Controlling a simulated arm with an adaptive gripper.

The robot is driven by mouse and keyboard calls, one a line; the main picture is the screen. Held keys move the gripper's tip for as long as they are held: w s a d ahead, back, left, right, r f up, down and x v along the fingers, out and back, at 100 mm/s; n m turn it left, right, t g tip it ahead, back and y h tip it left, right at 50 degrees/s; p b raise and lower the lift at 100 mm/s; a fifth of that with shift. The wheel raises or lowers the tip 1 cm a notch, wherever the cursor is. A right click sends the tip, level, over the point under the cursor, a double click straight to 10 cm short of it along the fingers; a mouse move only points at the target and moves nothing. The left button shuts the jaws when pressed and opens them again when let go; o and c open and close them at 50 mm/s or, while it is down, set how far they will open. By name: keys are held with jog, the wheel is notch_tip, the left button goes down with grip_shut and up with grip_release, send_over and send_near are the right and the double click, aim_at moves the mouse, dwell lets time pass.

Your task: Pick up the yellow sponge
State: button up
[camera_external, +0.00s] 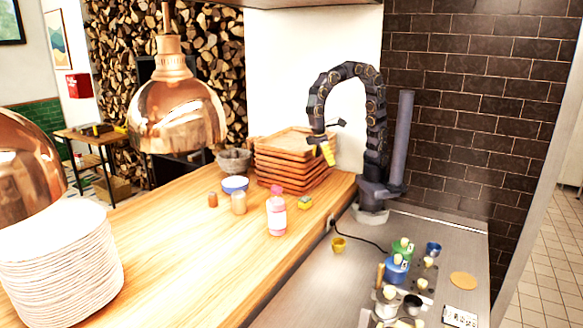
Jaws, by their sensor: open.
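The yellow sponge (305,203), with some green on it, lies on the wooden counter just in front of the stack of brown trays. My gripper (328,153) hangs from my dark curved arm, above and a little to the right of the sponge and clearly apart from it. The gripper is open. A yellow part shows at its end, and its fingers are too small to make out in detail.
A pink bottle (277,214) stands left of the sponge, with a small jar (239,203) and a blue-rimmed bowl (235,185) farther left. Stacked brown trays (292,162) rise behind it. Copper lamps hang at left.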

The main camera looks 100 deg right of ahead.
jog(key=s+d+f+m, duration=0.1)
jog(key=s+d+f, duration=0.1)
jog(key=s+d, duration=1.25)
jog(key=n+t+y, duration=0.1)
jog(key=n+t, duration=0.1)
jog(key=n, duration=2.1)
send_over(305, 198)
jog(key=f, duration=1)
jog(key=shift+w+d+f, duration=0.1)
jog(key=shift+w+f, duration=0.15)
jog(key=shift+f, duration=0.05)
jog(key=shift+w+d+f+n, duration=0.15)
jog(key=shift+d+f+n, duration=0.25)
jog(key=shift+n, duration=0.3)
jog(key=shift+f, duration=0.35)
jog(key=f, duration=0.2)
jog(key=a+f, duration=0.1)
jog(key=f, duration=0.4)
jog(key=shift+s+a, duration=0.2)
jog(key=shift+s, duration=0.15)
jog(key=c, duration=1)
